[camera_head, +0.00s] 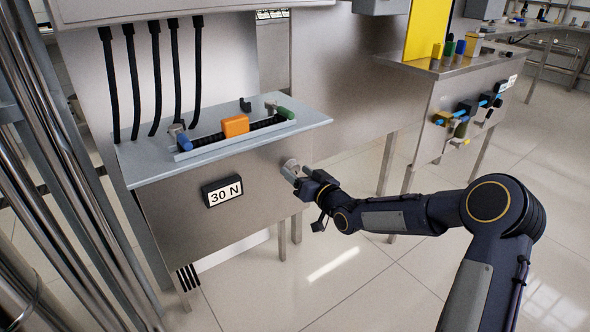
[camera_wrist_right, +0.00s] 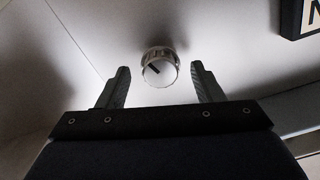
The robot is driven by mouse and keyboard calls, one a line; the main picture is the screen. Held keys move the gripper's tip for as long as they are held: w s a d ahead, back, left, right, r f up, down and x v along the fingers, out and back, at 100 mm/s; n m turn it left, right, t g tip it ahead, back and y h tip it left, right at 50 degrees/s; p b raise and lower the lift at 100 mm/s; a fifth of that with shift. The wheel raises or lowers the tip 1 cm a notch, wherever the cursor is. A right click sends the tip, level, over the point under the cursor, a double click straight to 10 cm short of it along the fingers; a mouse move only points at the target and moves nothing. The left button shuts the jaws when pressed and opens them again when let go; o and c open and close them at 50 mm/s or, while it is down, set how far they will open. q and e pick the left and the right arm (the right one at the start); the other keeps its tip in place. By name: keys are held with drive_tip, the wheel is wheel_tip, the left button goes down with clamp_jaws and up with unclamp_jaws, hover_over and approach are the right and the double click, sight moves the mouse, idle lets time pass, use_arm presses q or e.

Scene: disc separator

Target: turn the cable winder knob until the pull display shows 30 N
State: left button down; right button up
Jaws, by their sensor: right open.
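The pull display (camera_head: 222,191) on the front panel of the bench reads "30 N". A corner of the display also shows in the right wrist view (camera_wrist_right: 304,17). The silver winder knob (camera_head: 291,169) sticks out of the same panel, right of the display. In the right wrist view the knob (camera_wrist_right: 159,68) has a dark mark on its face. My right gripper (camera_head: 303,178) is at the knob. In the right wrist view its two fingers (camera_wrist_right: 160,88) are open, one on each side of the knob, with gaps to it. My left gripper is not in view.
On the bench top (camera_head: 150,170) an orange block (camera_head: 235,125) sits on a dark cable track between blue and green end pieces. Several black cables hang behind it. A second bench (camera_head: 440,70) with coloured parts stands at the right. The floor between the benches is clear.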

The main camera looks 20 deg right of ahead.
drive_tip(key=p+v, duration=0.1)
drive_tip(key=v, duration=0.4)
drive_tip(key=shift+s+d, duration=0.1)
drive_tip(key=shift+s, duration=0.3)
drive_tip(key=s+d+r+m+g+h, duration=0.1)
drive_tip(key=s+g+h, duration=0.2)
drive_tip(key=s, duration=0.7)
drive_tip(key=s+d+r+g+h, duration=0.2)
drive_tip(key=s+g, duration=0.2)
drive_tip(key=s, duration=0.5)
drive_tip(key=s+a+f+m+g+y, duration=0.1)
drive_tip(key=s+a+f+g, duration=0.1)
drive_tip(key=s, duration=0.7)
drive_tip(key=s+a+f+g+y, duration=0.1)
drive_tip(key=s+a+g, duration=0.1)
drive_tip(key=s, duration=0.8)
wheel_tip(320, 180, up, 33)
drive_tip(key=p, duration=3.3)
drive_tip(key=shift+s+a+y+p, duration=0.25)
drive_tip(key=shift+a+y+p, duration=0.05)
drive_tip(key=shift+a, duration=0.05)
